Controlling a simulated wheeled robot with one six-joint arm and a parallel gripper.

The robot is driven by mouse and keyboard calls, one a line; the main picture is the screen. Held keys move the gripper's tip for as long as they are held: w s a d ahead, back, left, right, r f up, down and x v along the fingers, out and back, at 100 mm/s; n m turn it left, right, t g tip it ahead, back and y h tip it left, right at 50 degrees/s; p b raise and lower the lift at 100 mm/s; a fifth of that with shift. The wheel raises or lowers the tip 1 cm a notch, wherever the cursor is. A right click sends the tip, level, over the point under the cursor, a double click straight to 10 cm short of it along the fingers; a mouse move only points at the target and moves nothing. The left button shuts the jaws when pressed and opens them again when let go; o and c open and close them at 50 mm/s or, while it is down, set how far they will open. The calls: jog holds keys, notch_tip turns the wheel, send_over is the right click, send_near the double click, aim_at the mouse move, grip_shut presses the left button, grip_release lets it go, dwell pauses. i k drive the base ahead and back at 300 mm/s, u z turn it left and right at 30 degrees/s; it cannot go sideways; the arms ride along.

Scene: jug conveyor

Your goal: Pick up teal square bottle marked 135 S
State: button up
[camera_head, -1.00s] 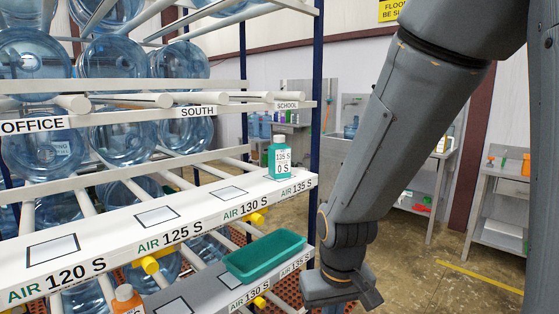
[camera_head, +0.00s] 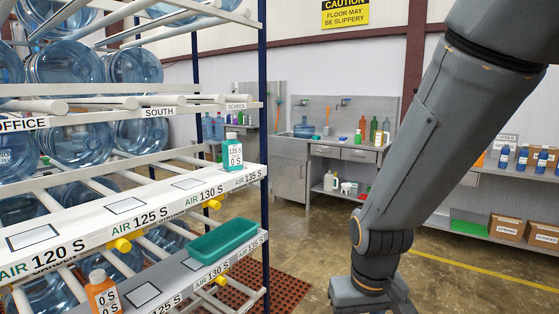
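The teal square bottle marked 135 S (camera_head: 232,153) stands upright at the right end of the rack's upper white shelf, by the AIR 135 S label. It has a white label and a white cap. My gripper (camera_head: 372,300) is at the bottom of the view, right of the rack and well apart from the bottle. Its fingertips are cut off or hidden, so its opening does not show.
A teal tray (camera_head: 222,240) and an orange bottle (camera_head: 103,292) are on the lower shelf (camera_head: 172,281). Large blue water jugs (camera_head: 70,70) fill the rack behind. A sink bench (camera_head: 345,152) stands at the back. The floor right of the rack is open.

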aim_at(232, 149)
jog(key=z, duration=0.3)
jog(key=k, duration=0.55)
jog(key=u, duration=0.65)
jog(key=i, duration=0.55)
jog(key=u, duration=0.6)
jog(key=i, duration=0.7)
jog(key=z, duration=0.15)
